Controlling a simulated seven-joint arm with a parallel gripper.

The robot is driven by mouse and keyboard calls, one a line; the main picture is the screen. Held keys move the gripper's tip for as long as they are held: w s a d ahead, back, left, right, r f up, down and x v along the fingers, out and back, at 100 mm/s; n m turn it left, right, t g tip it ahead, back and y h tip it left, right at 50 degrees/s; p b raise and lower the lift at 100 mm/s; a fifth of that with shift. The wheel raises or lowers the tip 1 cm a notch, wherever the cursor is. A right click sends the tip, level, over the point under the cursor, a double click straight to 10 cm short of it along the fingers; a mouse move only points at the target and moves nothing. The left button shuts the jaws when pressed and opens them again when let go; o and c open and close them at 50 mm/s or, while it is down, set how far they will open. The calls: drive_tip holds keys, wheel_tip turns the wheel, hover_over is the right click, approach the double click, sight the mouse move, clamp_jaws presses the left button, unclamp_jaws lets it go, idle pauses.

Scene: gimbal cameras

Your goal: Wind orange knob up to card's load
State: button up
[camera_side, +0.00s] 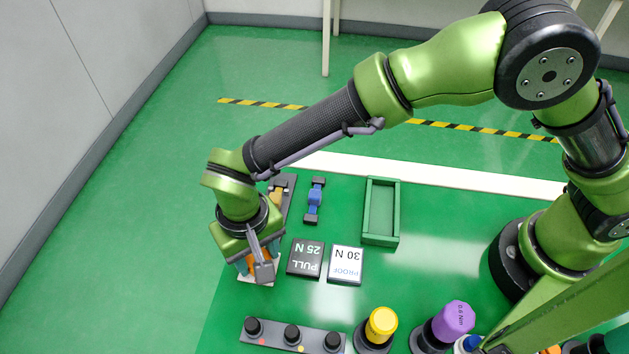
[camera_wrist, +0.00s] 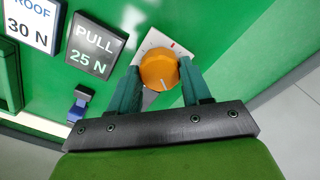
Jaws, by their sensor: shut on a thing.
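The orange knob (camera_wrist: 158,68) sits on a white dial plate (camera_wrist: 149,43) with a red mark near its rim; a pale pointer line shows on the knob's face. My gripper (camera_wrist: 160,74) is shut on the knob, one green finger on each side. In the side view my gripper (camera_side: 259,266) points down over the dial and hides most of it. The black card (camera_wrist: 95,45) reads "PULL 25 N" and lies beside the dial. The white card (camera_wrist: 32,20) reads "PROOF 30 N" and lies beyond the black one. I cannot read a scale value on the dial.
A blue part with black ends (camera_side: 315,199) and an empty green tray (camera_side: 368,225) lie behind the cards. Floor left of the dial is clear.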

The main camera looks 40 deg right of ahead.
drive_tip(key=shift+r+m, duration=0.1)
drive_tip(key=shift+m, duration=0.9)
drive_tip(key=o, duration=1.1)
drive_tip(key=shift+c, duration=0.2)
wheel_tip(320, 180, up, 17)
